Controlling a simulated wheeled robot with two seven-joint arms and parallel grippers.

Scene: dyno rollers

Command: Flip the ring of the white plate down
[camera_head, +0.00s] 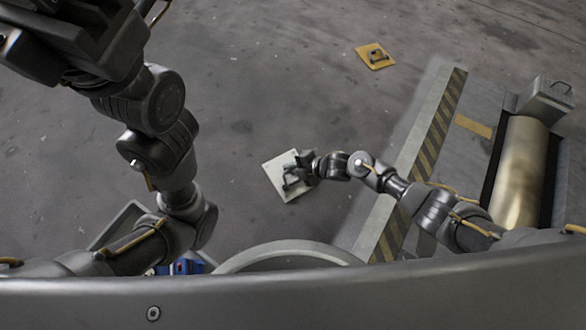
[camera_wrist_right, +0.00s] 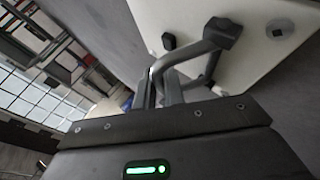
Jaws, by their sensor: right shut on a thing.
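The white plate (camera_head: 276,172) lies on the floor near the middle of the head view. It also fills the upper right of the right wrist view (camera_wrist_right: 268,52). Its dark grey ring (camera_wrist_right: 196,50) is a bent bar with dark end blocks, standing out from the plate's face. My right gripper (camera_head: 294,174) is at the plate. In the right wrist view, its fingers (camera_wrist_right: 161,90) are shut on the ring; the exact contact is partly hidden. My left gripper (camera_head: 60,38) is raised at the top left of the head view, cut off by the frame, with its fingertips unseen.
A yellow plate (camera_head: 375,62) with a dark fitting lies farther off on the floor. A platform with a striped edge (camera_head: 432,140) and a large metal roller (camera_head: 521,172) stands to the right, under my right arm. The floor between the two plates is clear.

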